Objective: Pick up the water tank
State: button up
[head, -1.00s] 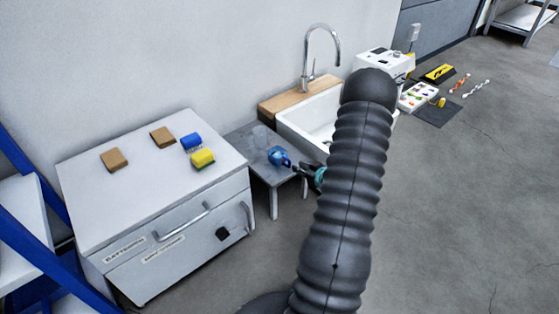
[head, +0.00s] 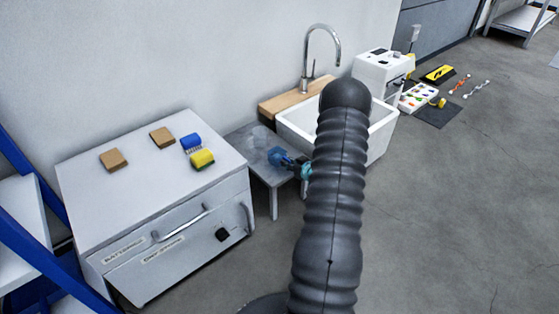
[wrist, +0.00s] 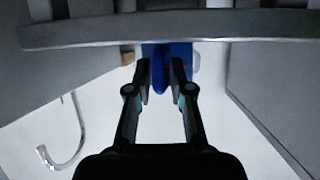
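The water tank (head: 275,155) is a small blue, partly see-through thing on the low grey table (head: 252,146) between the white cabinet and the sink. My gripper (head: 288,161) is at its right side in the head view, with the fingers reaching to it. In the wrist view the blue tank (wrist: 159,52) lies straight ahead, and a narrow blue part of it stands between the fingers of my gripper (wrist: 160,80). The fingers are apart, with gaps beside that part. The fingers hide some of the tank.
The white cabinet (head: 85,215) at left carries a blue sponge (head: 191,142), a yellow sponge (head: 203,159) and two brown blocks (head: 114,159). The white sink (head: 376,140) with a tall faucet (head: 322,30) stands right of the table.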

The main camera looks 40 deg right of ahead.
grip_shut()
jog(key=shift+r, duration=0.2)
jog(key=shift+r, duration=1.35)
jog(key=s+d+r+p, duration=0.2)
jog(key=s+d+r, duration=0.6)
jog(key=shift+d, duration=0.2)
dwell(2.8)
